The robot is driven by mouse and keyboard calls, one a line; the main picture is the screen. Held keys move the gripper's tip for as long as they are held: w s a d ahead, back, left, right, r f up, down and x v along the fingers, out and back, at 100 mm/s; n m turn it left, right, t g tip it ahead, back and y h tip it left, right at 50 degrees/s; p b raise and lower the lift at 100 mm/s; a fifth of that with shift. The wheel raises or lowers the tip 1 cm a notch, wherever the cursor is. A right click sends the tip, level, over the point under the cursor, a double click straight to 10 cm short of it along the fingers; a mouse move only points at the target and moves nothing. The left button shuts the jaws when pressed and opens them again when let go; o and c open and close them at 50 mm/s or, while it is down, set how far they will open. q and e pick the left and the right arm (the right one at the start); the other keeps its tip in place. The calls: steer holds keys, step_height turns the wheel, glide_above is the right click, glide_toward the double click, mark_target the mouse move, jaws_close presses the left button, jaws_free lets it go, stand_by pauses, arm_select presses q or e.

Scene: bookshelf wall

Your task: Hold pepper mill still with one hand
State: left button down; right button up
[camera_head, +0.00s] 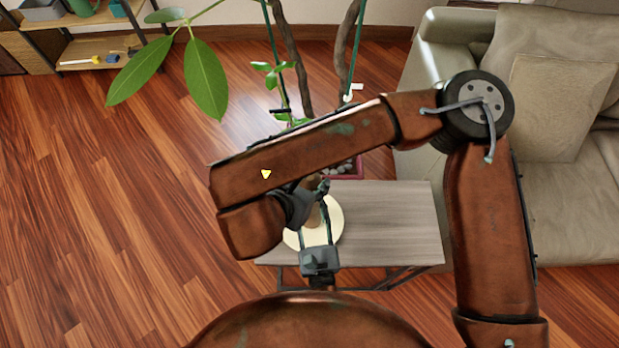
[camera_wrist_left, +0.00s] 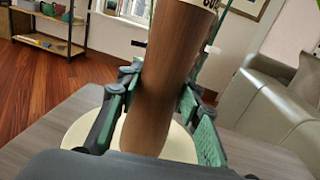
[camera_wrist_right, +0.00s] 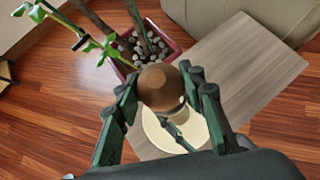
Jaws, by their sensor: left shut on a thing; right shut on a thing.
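The pepper mill (camera_wrist_left: 165,70) is a tall brown wooden body in the left wrist view, with a pale band with dark lettering near the top edge. Its round brown top (camera_wrist_right: 161,87) shows in the right wrist view. It stands over a round cream board (camera_head: 335,217), mostly hidden by my right arm in the head view. My left gripper (camera_head: 316,224) is shut on the mill's body, one finger on each side. My right gripper (camera_wrist_right: 160,80) comes from above and is shut on the round top.
The board lies on a small grey wooden table (camera_head: 400,220). A potted plant with pebbles (camera_wrist_right: 137,45) stands just behind it. A grey-beige sofa (camera_head: 560,140) is at the right. A shelf (camera_head: 95,48) stands at the back left. The wooden floor at left is clear.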

steer(key=m+g+h, duration=0.1)
steer(key=m+h, duration=0.1)
steer(key=m, duration=0.1)
steer(key=shift+d+f+g, duration=0.1)
steer(key=shift+g, duration=0.2)
steer(key=shift+m+h, duration=0.3)
steer(key=shift+m, duration=0.2)
steer(key=o, duration=1.2)
steer(key=v, duration=1.2)
steer(key=shift+w, duration=0.1)
